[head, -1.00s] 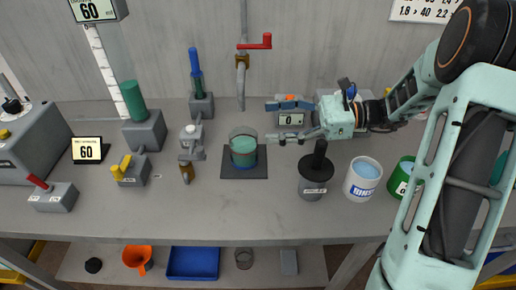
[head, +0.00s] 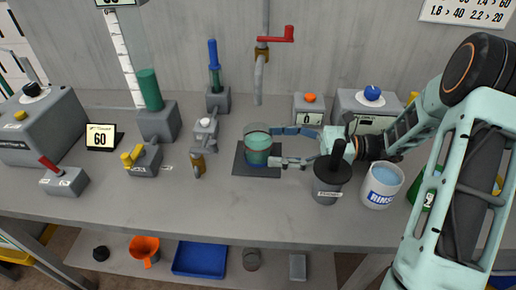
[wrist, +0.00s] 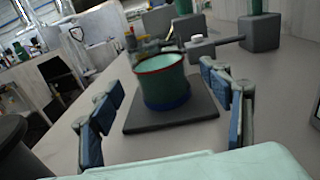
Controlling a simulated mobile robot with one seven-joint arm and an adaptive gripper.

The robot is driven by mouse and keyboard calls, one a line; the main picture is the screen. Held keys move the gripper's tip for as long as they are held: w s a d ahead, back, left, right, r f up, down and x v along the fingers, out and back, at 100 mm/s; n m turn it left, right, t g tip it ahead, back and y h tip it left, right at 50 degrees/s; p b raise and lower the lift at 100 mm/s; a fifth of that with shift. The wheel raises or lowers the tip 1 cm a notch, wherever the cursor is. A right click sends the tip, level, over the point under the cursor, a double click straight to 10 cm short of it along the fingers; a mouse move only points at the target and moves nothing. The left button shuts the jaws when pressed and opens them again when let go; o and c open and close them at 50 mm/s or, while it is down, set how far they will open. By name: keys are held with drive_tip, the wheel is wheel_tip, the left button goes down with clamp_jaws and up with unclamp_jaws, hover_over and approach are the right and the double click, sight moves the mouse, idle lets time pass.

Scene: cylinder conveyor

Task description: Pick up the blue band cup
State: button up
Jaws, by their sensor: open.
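The blue band cup (head: 257,146) is a clear cup of teal liquid with a blue band at its base. It stands upright on a dark square pad (head: 243,168) on the bench. In the wrist view the cup (wrist: 163,82) is ahead, between the fingers, with a reddish rim line. My gripper (head: 278,147) is open, its blue-padded fingers pointing left at the cup. In the wrist view my gripper (wrist: 168,115) is empty, with the cup just beyond the fingertips.
A dark lidded pot (head: 328,178) and a white rinse bucket (head: 381,185) stand close to my arm. A red-handled tap (head: 275,38) rises behind the cup. A small clamp-like stand (head: 203,140) is to its left. The bench front (head: 230,202) is clear.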

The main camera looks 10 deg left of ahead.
sight(258, 143)
drive_tip(key=a, duration=0.5)
drive_tip(key=shift+s, duration=0.25)
drive_tip(key=shift+d+r, duration=0.1)
drive_tip(key=c, duration=1.4)
drive_tip(key=shift+r, duration=0.15)
